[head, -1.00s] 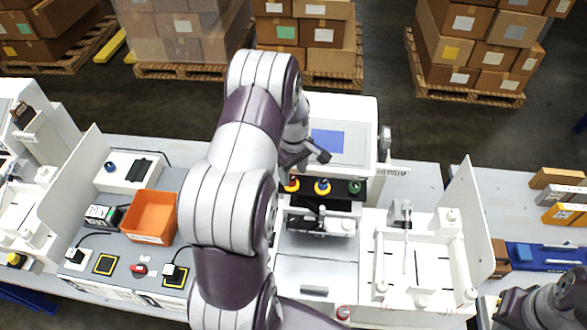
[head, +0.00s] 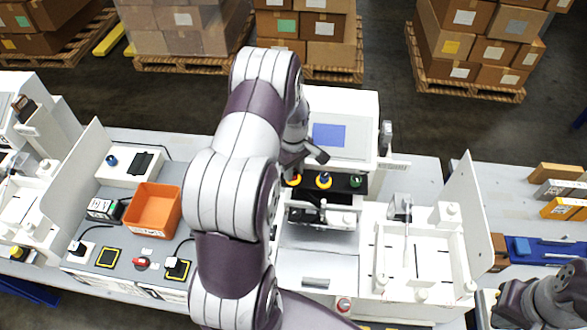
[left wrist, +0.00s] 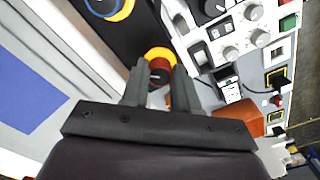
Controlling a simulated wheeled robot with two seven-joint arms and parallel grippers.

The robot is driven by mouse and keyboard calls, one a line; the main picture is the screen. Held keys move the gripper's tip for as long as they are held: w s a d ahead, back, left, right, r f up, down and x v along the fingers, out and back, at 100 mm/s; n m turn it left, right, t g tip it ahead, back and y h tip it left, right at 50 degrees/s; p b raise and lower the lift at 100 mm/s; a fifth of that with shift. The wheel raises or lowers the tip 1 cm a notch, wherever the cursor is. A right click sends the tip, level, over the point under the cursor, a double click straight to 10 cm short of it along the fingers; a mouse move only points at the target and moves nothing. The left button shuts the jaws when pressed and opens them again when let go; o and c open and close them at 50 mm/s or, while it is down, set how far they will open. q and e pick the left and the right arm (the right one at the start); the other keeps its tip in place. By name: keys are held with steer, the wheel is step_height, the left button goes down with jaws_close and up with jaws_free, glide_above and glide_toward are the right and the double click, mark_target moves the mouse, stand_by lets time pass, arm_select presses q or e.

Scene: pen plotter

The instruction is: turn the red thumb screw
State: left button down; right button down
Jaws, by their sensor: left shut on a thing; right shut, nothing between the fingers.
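The red thumb screw (left wrist: 160,72) sits in a yellow ring on a black strip in the left wrist view. My left gripper (left wrist: 161,84) is shut on it, one dark finger on each side. In the head view the red screw (head: 292,179) is at the left end of the strip, partly covered by my left gripper (head: 294,172). A blue knob in a yellow ring (head: 323,180) and a green knob (head: 355,181) are to its right on the same strip. My right arm shows at the lower right of the head view, but its fingers cannot be made out.
A machine with a blue screen (head: 328,135) stands behind the strip. An orange bin (head: 153,210) and a panel with a red switch (head: 141,263) are to the left. A white fixture tray (head: 440,308) is at the right. Stacked boxes stand behind the bench.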

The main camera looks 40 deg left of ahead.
arm_select(q)
steer(key=m+b, duration=0.2)
steer(key=m, duration=0.2)
steer(key=m+b, duration=0.1)
steer(key=m, duration=0.5)
steer(key=shift+w+a+m+b, duration=0.1)
steer(key=shift+m+b, duration=0.25)
steer(key=shift+m, duration=0.05)
steer(key=m+b, duration=0.1)
steer(key=m, duration=0.5)
steer(key=shift+r, duration=0.1)
steer(key=m+b, duration=0.1)
steer(key=m, duration=0.4)
steer(key=shift+r+m, duration=0.1)
steer(key=shift+m, duration=0.2)
steer(key=c, duration=0.8)
jaws_free()
steer(key=shift+c, duration=0.2)
